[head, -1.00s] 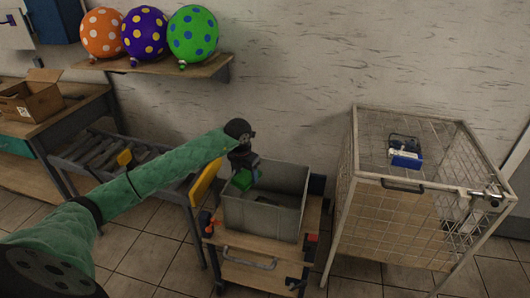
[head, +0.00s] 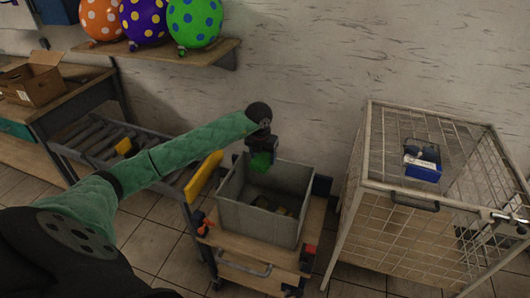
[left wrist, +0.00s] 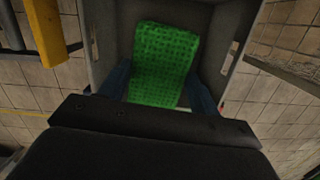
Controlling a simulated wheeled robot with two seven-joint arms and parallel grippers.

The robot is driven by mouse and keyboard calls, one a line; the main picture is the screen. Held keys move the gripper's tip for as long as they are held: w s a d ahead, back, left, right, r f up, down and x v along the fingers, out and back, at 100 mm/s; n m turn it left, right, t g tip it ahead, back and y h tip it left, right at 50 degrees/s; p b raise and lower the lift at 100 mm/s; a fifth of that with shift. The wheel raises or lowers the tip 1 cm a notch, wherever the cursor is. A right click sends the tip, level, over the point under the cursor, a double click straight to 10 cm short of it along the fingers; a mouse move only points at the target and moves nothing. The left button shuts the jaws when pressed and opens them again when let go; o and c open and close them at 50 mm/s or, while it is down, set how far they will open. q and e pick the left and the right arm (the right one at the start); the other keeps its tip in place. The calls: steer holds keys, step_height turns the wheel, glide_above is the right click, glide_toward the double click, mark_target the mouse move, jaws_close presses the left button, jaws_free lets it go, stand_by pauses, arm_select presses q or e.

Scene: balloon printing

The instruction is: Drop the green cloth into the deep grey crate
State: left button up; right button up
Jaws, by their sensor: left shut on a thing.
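The green cloth (head: 261,162) hangs from my left gripper (head: 263,152) at the upper back rim of the deep grey crate (head: 256,222). In the left wrist view the cloth (left wrist: 165,60) is a textured green sheet between the two fingers, with the crate's grey walls (left wrist: 222,45) around it. The left gripper is shut on the cloth. The crate stands upright and open on a wooden-topped cart, with a few dim greenish and dark things on its floor. My right gripper is not in view.
A wire cage (head: 400,200) with a blue and white box (head: 422,170) stands at the right. A roller conveyor with a yellow end (head: 203,176) is left of the crate. A shelf (head: 150,60) holds three dotted balloons. A cardboard box (head: 33,82) sits at far left.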

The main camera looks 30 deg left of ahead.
mark_target(263, 158)
arm_select(q)
steer(key=shift+s+f, duration=0.15)
steer(key=shift+f, duration=0.4)
steer(key=f, duration=0.1)
steer(key=f+b, duration=0.1)
steer(key=shift+w+f, duration=0.25)
steer(key=shift+f, duration=0.1)
steer(key=shift+s+f, duration=0.15)
steer(key=shift+f, duration=0.25)
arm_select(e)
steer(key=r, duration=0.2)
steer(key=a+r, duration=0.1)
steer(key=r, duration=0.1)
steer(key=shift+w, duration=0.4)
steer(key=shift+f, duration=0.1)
arm_select(q)
steer(key=o, duration=1)
steer(key=shift+o, duration=0.2)
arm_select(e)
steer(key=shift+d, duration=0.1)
